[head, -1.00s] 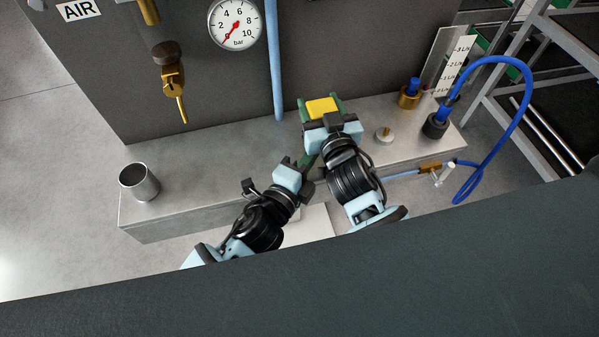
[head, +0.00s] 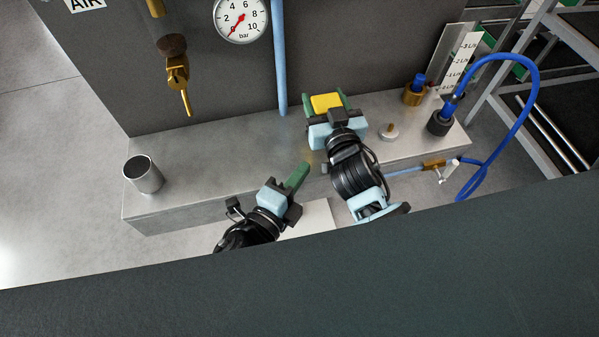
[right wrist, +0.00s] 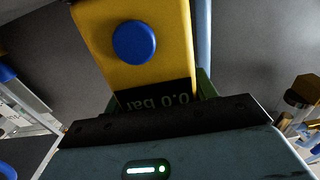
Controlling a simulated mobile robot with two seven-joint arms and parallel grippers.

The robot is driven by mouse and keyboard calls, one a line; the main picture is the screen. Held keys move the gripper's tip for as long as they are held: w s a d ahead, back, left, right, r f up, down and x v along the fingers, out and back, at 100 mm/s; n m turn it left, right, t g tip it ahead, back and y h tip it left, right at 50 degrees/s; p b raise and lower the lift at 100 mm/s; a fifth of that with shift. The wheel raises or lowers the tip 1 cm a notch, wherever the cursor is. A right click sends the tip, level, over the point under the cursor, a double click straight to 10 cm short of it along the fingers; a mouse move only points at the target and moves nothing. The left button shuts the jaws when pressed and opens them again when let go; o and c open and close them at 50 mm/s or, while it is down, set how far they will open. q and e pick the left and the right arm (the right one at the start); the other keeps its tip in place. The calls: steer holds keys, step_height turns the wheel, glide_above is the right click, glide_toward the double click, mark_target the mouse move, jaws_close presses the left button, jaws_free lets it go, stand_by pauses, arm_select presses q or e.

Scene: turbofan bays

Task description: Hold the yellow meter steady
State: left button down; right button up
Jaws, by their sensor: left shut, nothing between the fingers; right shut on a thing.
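The yellow meter (head: 326,102) is between the green fingers of my right gripper (head: 325,100), above the grey bench by the dark wall. In the right wrist view the yellow meter (right wrist: 176,45) fills the middle, with a round blue button and a dark display reading 0.0 bar upside down. My right gripper is shut on it. My left gripper (head: 298,176) is lower and to the left, shut and empty, apart from the meter, its green fingers pointing up and right.
A metal cup (head: 143,175) stands at the bench's left end. A round gauge (head: 240,18), a brass valve (head: 177,75) and a blue pipe (head: 281,60) are on the wall. At right are a small knob (head: 389,132), a brass fitting (head: 414,92) and a looped blue hose (head: 530,90).

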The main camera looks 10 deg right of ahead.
steer(key=shift+d+f, duration=0.15)
steer(key=shift+f, duration=0.3)
steer(key=o, duration=1)
steer(key=shift+c, duration=0.2)
steer(key=shift+o, duration=1)
steer(key=shift+r, duration=0.25)
steer(key=s, duration=0.7)
steer(key=shift+s, duration=0.25)
steer(key=shift+d, duration=0.1)
